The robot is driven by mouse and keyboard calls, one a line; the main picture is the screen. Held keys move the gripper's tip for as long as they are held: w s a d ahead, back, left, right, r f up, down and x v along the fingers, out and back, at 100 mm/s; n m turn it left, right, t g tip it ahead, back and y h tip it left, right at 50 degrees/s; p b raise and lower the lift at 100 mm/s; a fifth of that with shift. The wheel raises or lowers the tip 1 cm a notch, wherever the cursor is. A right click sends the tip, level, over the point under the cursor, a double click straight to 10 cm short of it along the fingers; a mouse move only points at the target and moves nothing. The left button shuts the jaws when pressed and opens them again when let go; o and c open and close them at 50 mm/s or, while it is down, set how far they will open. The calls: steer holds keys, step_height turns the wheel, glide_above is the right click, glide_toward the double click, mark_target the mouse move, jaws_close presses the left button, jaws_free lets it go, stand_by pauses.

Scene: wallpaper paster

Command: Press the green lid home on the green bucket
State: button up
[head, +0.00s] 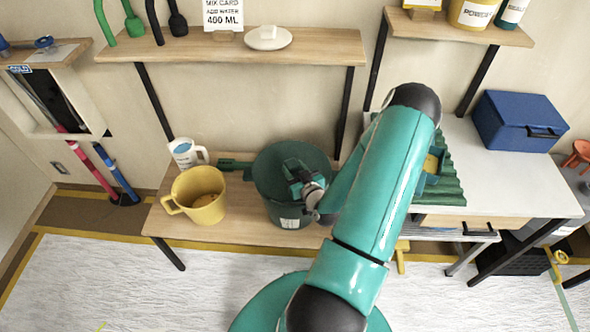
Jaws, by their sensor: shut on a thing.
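The green bucket (273,211) stands upright on the low wooden bench, with a pale label on its front. A dark green round surface, which looks like the green lid (268,168), covers the bucket's mouth. My gripper (298,175) is over the middle of it, shut on what appears to be the lid's grip. The gripper and my arm hide the grip and the right side of the rim. I cannot tell whether the lid sits level or fully down on the rim.
A yellow jug (198,196) and a white measuring cup (185,153) stand left of the bucket. A wooden shelf (200,47) is above. A white table (525,190) with a blue box (518,122) is at right.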

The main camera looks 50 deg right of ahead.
steer(key=shift+f, duration=1.2)
steer(key=o, duration=1.1)
steer(key=v, duration=1.3)
steer(key=shift+s+a, duration=0.2)
steer(key=shift+s, duration=0.15)
